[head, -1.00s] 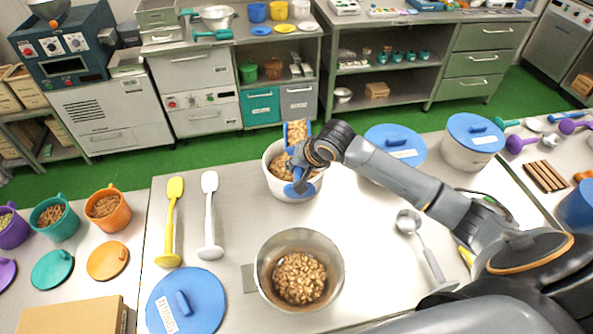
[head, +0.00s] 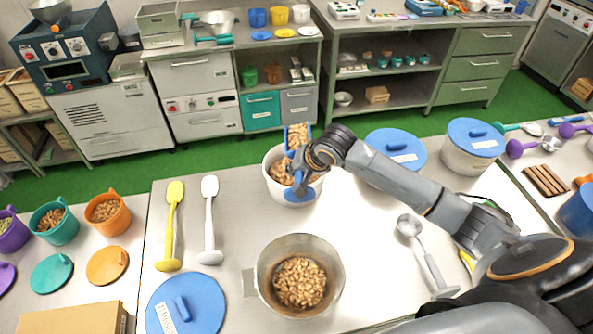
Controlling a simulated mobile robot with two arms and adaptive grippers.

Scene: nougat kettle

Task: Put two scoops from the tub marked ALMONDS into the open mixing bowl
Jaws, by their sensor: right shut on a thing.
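A white tub (head: 275,185) holding tan nuts stands behind the mixing bowl; no marking is readable on it. My right gripper (head: 297,176) is at the tub and is shut on a blue scoop (head: 310,132). The scoop is heaped with nuts and its head reaches over the tub's far rim. The gripper hides part of the tub and scoop. The open metal mixing bowl (head: 265,257) stands nearer me on the table and has nuts in it. My left gripper is not in view.
A blue lid (head: 207,300) lies left of the bowl. Yellow (head: 175,220) and white (head: 209,220) utensils lie behind it. A metal ladle (head: 427,255) lies right of the bowl. Two blue-lidded tubs (head: 472,155) stand at the back right. The table between bowl and ladle is clear.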

